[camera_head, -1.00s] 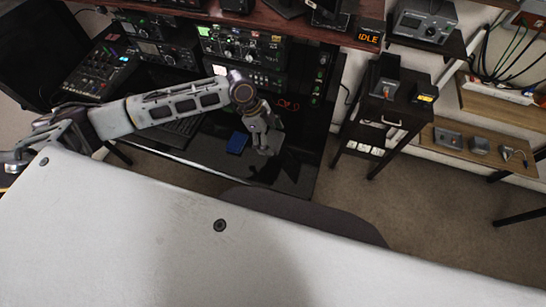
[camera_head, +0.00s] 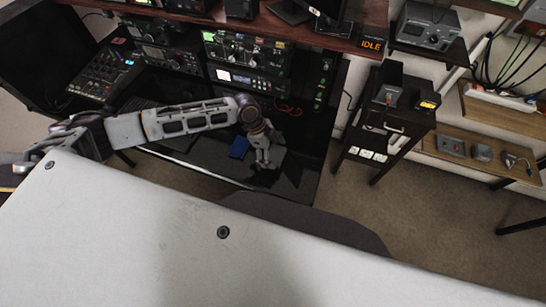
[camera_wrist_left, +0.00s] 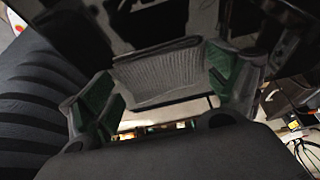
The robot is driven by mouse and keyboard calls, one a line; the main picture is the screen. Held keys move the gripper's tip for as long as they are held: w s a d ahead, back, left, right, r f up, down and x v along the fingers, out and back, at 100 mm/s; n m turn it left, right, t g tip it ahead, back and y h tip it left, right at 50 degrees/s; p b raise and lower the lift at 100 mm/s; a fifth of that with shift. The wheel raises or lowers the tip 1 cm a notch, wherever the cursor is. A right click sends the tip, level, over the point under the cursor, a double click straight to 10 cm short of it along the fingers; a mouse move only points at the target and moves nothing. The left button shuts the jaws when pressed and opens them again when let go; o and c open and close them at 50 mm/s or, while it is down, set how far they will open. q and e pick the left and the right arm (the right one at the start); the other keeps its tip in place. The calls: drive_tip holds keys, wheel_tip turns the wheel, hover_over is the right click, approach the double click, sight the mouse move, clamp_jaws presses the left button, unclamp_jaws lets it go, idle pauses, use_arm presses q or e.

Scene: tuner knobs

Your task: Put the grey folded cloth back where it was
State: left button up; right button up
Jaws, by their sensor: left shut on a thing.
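My left gripper (camera_head: 264,160) is over the front right part of the glossy black desk (camera_head: 300,175), just right of a small blue object. In the left wrist view, the grey folded cloth (camera_wrist_left: 158,75) lies between the green-padded fingers of the left gripper (camera_wrist_left: 155,95), which is shut on it. The cloth looks ribbed, with a pale lower edge. In the head view it is mostly hidden by the gripper. I cannot tell whether the cloth touches the desk. My right gripper is not in view.
The blue object (camera_head: 239,147) lies close beside the left gripper. Radio units (camera_head: 245,60) stand behind it, and a mixer (camera_head: 102,75) is at the left. A dark chair (camera_head: 300,215) is in front. A black cart (camera_head: 385,125) stands to the right.

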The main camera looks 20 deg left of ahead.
sight(273, 158)
use_arm(q)
drive_tip(key=shift+f, duration=1.9)
drive_tip(key=o, duration=0.7)
drive_tip(key=shift+f, duration=0.1)
drive_tip(key=v, duration=1.2)
